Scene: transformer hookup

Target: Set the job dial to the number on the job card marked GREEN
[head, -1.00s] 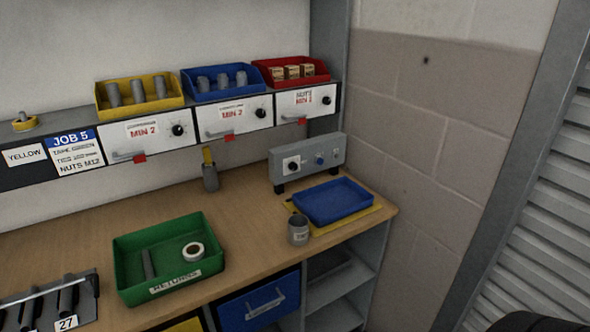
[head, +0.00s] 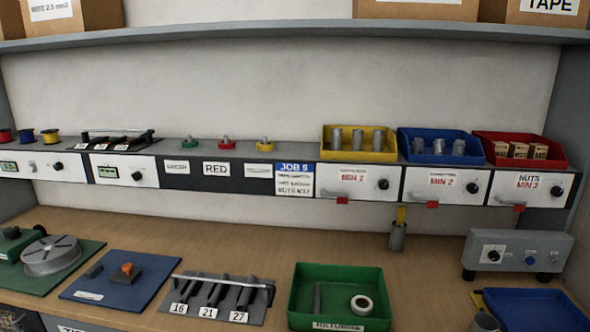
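A job card (head: 294,179) with a blue header hangs on the dark strip under the shelf; its header reads JOB and a digit, 5 in the earlier frame. Left of it are three white labels: a small one (head: 177,167) I cannot read clearly, RED (head: 216,168), and another (head: 258,170) that reads YELLOW in the earlier frame. Black knobs sit on white panels at the left (head: 136,176) and on a grey box (head: 515,250) at the right; I cannot tell which is the job dial. Neither gripper is in view.
A green tray (head: 298,292) with a tape roll stands on the workbench (head: 240,245). A rack marked 16, 21, 27 (head: 215,312) and a blue mat (head: 105,290) lie left of it. Yellow, blue and red bins (head: 352,155) stand on the shelf.

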